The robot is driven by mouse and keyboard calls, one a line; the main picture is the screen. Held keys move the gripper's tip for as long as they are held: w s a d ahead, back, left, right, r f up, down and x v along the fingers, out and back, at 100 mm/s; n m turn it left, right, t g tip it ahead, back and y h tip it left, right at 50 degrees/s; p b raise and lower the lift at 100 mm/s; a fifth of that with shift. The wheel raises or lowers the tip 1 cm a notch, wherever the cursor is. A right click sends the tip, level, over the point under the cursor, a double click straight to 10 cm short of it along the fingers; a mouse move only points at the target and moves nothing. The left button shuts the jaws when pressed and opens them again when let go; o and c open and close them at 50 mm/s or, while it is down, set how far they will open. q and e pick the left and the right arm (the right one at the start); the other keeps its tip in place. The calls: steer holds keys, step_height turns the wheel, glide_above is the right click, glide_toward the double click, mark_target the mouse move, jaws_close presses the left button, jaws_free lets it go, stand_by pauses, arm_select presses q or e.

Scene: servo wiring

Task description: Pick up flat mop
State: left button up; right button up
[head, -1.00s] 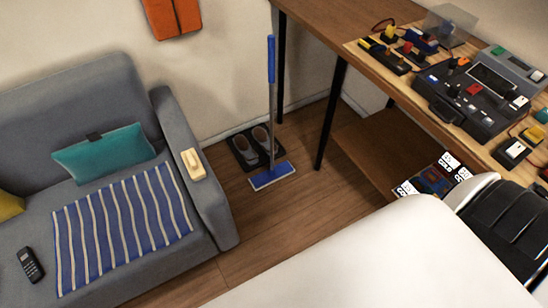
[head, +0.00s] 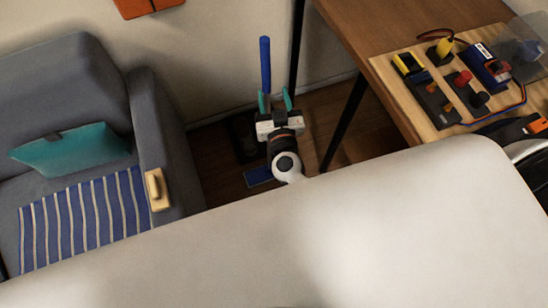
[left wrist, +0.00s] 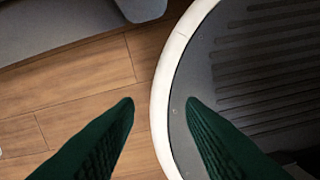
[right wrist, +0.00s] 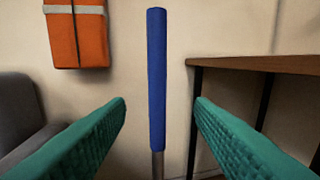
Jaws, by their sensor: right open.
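The flat mop stands upright near the wall between the sofa and the table. Its blue handle grip (head: 265,65) shows above my right gripper (head: 274,101), and part of its blue head (head: 258,176) shows on the floor. My right gripper and wrist hide most of the pole. In the right wrist view the blue handle grip (right wrist: 157,80) rises between the two green fingers, farther off, with grey pole below it. The right fingers are apart and clear of the handle. My left gripper (left wrist: 160,105) is open and empty over the floor and my round base.
A grey sofa (head: 160,110) with a striped blanket stands at left. A wooden table (head: 370,25) with electrical parts on a board stands at right, its dark leg (head: 345,122) close to the mop. Dark shoes (head: 243,137) sit behind my right wrist. An orange thing (right wrist: 78,35) hangs on the wall.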

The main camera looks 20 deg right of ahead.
mark_target(266, 69)
steer(key=w, duration=0.5)
steer(key=shift+d, duration=0.2)
steer(key=shift+w+d+r, duration=0.1)
steer(key=shift+w+d, duration=0.05)
steer(key=shift+w, duration=0.5)
steer(key=w, duration=0.4)
steer(key=shift+w+d+r, duration=0.1)
steer(key=shift+w+d, duration=0.05)
steer(key=shift+d, duration=0.2)
arm_select(q)
steer(key=shift+s+a+f, duration=0.2)
steer(key=shift+s+f, duration=0.05)
arm_select(e)
steer(key=c, duration=0.9)
arm_select(q)
steer(key=shift+s+a, duration=0.15)
arm_select(e)
steer(key=shift+r, duration=0.1)
jaws_close()
arm_select(q)
steer(key=shift+r, duration=0.1)
arm_select(e)
steer(key=shift+r, duration=0.1)
